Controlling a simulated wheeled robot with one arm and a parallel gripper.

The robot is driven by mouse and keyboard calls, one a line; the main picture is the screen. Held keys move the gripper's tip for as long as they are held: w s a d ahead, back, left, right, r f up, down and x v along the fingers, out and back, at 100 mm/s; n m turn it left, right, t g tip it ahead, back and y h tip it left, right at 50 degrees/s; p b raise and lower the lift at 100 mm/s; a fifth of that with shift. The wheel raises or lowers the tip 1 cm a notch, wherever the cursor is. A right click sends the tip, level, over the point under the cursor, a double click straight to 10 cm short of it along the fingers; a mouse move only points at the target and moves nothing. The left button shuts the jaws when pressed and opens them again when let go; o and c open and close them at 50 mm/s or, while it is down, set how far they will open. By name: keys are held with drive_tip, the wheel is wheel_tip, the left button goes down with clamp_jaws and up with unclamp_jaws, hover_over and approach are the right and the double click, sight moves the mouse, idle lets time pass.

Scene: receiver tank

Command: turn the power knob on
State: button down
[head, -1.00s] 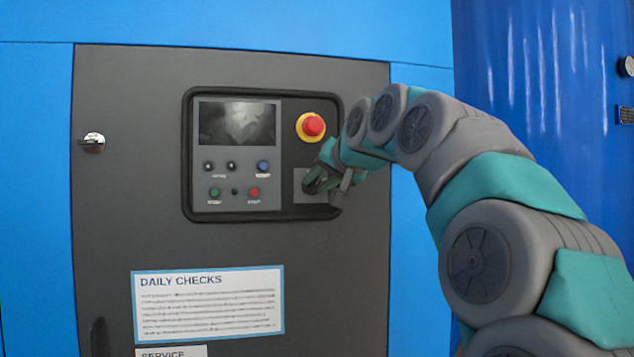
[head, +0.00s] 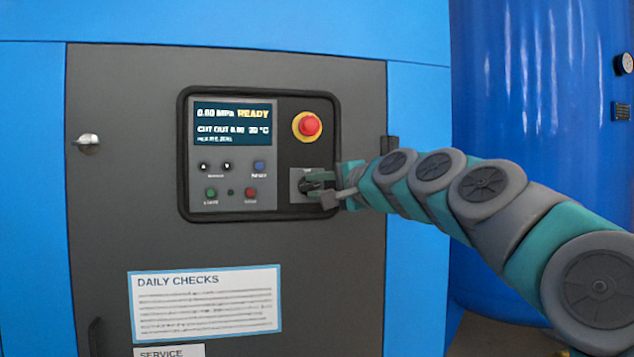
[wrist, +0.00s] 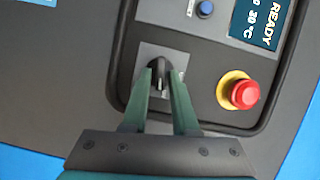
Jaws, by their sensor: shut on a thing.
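The power knob (wrist: 160,74) is a dark knob on a grey square plate (head: 297,187) at the lower right of the control panel. My gripper (head: 322,187) is at the knob, with my arm coming in from the right. In the wrist view, the green fingers of my gripper (wrist: 161,82) lie on either side of the knob and are shut on it. In the head view the fingers hide most of the knob. The display (head: 233,122) is lit and reads READY with 0.00 MPa.
A red emergency stop button (head: 310,126) on a yellow ring sits just above the knob; it also shows in the wrist view (wrist: 245,95). Several small buttons lie left of the knob. A DAILY CHECKS sign (head: 205,305) is below. A blue tank (head: 540,90) stands at right.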

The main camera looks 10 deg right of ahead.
drive_tip(key=shift+f+m, duration=0.1)
drive_tip(key=shift+m, duration=0.7)
drive_tip(key=c, duration=0.9)
unclamp_jaws()
drive_tip(key=shift+s, duration=0.1)
drive_tip(key=v, duration=0.7)
drive_tip(key=shift+s+d+f+b, duration=0.2)
drive_tip(key=shift+s+d+b, duration=0.05)
drive_tip(key=shift+s+b, duration=0.05)
